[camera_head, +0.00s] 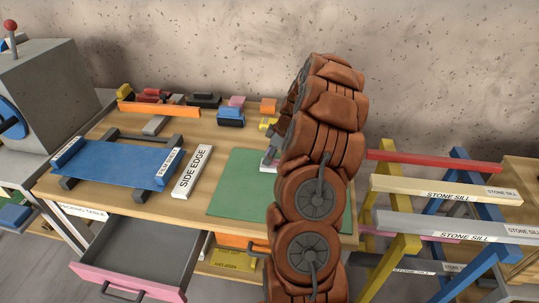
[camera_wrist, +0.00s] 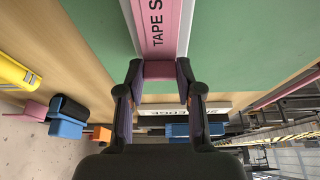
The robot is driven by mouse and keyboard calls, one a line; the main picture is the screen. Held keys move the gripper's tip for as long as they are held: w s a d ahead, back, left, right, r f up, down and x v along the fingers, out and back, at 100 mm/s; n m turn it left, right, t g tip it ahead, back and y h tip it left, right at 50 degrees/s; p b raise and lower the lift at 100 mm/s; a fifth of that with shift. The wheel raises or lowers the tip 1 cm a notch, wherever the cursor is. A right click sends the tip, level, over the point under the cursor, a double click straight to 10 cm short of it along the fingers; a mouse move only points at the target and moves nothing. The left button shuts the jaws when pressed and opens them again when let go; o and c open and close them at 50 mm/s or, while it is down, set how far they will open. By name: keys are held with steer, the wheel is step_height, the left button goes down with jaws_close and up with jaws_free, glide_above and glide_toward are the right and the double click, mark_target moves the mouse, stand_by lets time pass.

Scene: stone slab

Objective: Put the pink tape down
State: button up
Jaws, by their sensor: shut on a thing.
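The pink tape (camera_wrist: 162,30) is a long pink piece with dark lettering beginning "TAPE S" and paler edges. My gripper (camera_wrist: 159,72) is shut on its near end, one finger on each side. The tape lies over the green mat (camera_head: 238,185), which also fills much of the wrist view (camera_wrist: 240,40). I cannot tell whether the tape touches the mat. In the head view my arm hides most of the gripper, and only a small pinkish bit of the tape (camera_head: 268,163) shows at the arm's left edge.
A white "SIDE EDGE" bar (camera_head: 192,171) and a blue sheet on supports (camera_head: 120,162) lie left of the mat. Small coloured blocks line the table's back. An open pink-fronted drawer (camera_head: 130,283) juts out in front. Trestles with stone sills (camera_head: 450,192) stand right.

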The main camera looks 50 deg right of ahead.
steer(key=shift+f, duration=0.2)
steer(key=o, duration=0.8)
steer(key=shift+r, duration=0.1)
steer(key=shift+o, duration=0.2)
steer(key=shift+r, duration=0.25)
steer(key=shift+d+r, duration=0.15)
steer(key=shift+r, duration=0.05)
steer(key=b+v, duration=0.3)
steer(key=v, duration=0.8)
steer(key=shift+s+b, duration=0.2)
steer(key=shift+b, duration=0.2)
